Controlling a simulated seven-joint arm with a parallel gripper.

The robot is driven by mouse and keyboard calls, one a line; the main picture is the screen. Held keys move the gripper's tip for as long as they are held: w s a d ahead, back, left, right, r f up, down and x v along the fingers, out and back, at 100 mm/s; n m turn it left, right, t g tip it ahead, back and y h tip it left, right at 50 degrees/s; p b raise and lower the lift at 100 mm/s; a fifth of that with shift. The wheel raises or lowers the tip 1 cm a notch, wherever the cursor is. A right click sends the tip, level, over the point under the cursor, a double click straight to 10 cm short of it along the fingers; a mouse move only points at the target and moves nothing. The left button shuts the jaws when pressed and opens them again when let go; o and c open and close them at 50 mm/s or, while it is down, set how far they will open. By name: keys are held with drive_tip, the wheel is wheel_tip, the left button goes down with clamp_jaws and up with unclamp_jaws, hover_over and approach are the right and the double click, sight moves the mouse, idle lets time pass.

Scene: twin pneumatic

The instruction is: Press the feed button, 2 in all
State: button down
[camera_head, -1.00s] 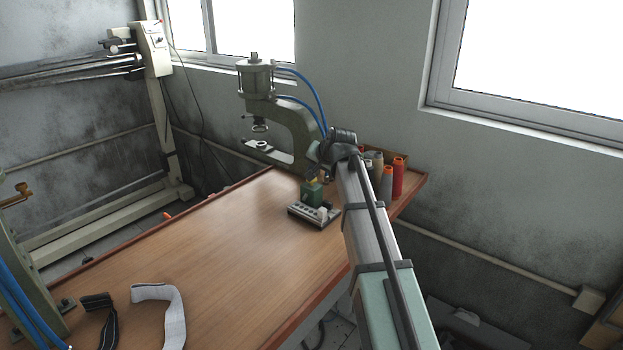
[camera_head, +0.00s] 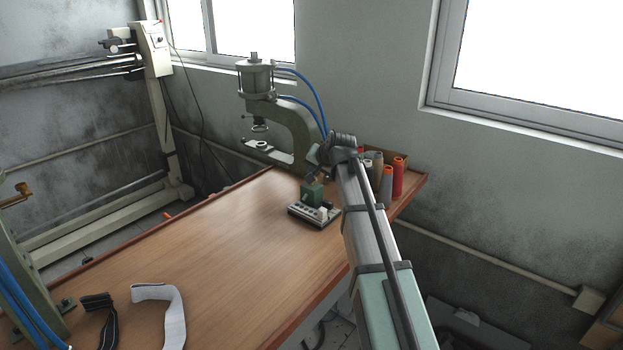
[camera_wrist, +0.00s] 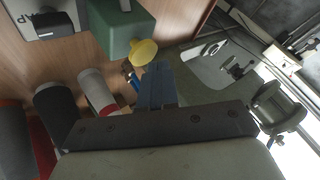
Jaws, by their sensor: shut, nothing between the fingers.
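The feed button is a yellow round cap (camera_wrist: 143,52) on a small green box (camera_wrist: 118,28), seen at the upper middle of the wrist view. In the head view the green box (camera_head: 311,194) stands by a grey base block at the back of the table, and the yellow cap is hidden behind my gripper (camera_head: 317,174). My gripper (camera_wrist: 156,68) is shut and empty. In the wrist view its fingertips lie right beside the yellow cap, partly overlapping its edge. I cannot tell whether they touch it or whether it is pressed down.
A green press (camera_head: 290,120) with blue hoses stands at the back of the wooden table (camera_head: 215,240). Several thread spools (camera_head: 398,178) stand to the right of my gripper. White (camera_head: 172,310) and black (camera_head: 108,320) straps lie at the front left. The middle of the table is clear.

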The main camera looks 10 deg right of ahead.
drive_tip(key=shift+f, duration=0.85)
idle(1.0)
drive_tip(key=shift+r, duration=1.3)
drive_tip(key=shift+r, duration=2.5)
idle(0.8)
wheel_tip(320, 180, up, 4)
drive_tip(key=shift+f, duration=0.1)
idle(0.4)
